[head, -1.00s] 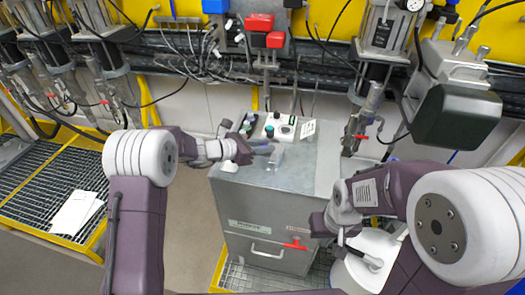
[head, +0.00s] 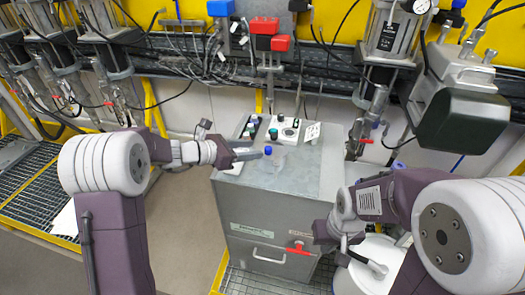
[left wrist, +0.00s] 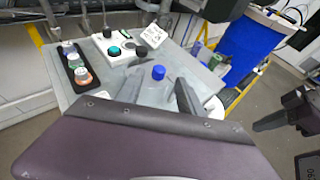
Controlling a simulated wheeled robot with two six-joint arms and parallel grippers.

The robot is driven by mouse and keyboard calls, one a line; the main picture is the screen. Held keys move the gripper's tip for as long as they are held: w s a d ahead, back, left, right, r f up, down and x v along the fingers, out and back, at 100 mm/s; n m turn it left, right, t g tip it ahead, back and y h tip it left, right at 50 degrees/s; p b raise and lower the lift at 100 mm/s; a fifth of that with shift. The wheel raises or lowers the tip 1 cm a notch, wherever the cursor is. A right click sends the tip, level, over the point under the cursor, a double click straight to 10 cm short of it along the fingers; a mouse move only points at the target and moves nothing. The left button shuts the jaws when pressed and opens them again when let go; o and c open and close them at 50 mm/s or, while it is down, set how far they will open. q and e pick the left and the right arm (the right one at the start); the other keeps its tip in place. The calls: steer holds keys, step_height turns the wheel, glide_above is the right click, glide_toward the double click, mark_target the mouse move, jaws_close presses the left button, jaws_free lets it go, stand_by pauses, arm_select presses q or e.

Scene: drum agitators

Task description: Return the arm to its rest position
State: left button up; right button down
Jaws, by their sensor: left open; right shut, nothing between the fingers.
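My left gripper (head: 255,155) is open and empty above the left part of the grey cabinet top. Its dark fingers also show in the left wrist view (left wrist: 160,88). A clear bottle (head: 278,162) with a blue cap (head: 268,150) stands on the cabinet just beyond the fingertips, apart from them as far as I can tell. The blue cap also shows between the fingertips in the left wrist view (left wrist: 158,72). My right gripper (head: 335,237) is shut in front of the cabinet's right side; its fingertips are hard to make out.
The grey cabinet (head: 265,205) carries a dark tray (head: 249,132) of small bottles and a white device (head: 288,131) behind my left gripper. A white drum (head: 368,272) stands at the lower right. Clear floor lies left of the cabinet.

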arm_select(q)
steer(key=shift+v, duration=0.9)
steer(key=s+d+m+g, duration=0.3)
steer(key=s+m, duration=0.1)
steer(key=s, duration=0.4)
steer(key=s+a+f+m+g+y, duration=0.1)
steer(key=s+a+f+m+y, duration=0.15)
steer(key=s, duration=0.25)
steer(key=s+a+f+m+g+y, duration=0.1)
steer(key=s+f+m+g+y, duration=0.1)
steer(key=s+f+m+y, duration=0.3)
steer(key=s+a+f+m+y, duration=0.2)
steer(key=s+a+f+m, duration=0.1)
steer(key=a+m, duration=0.3)
steer(key=s+a+f+m+y, duration=0.2)
steer(key=s+a+m, duration=0.1)
steer(key=a+m, duration=0.3)
steer(key=shift+s+a+f, duration=0.15)
steer(key=shift+a+f, duration=0.25)
steer(key=shift+a, duration=0.05)
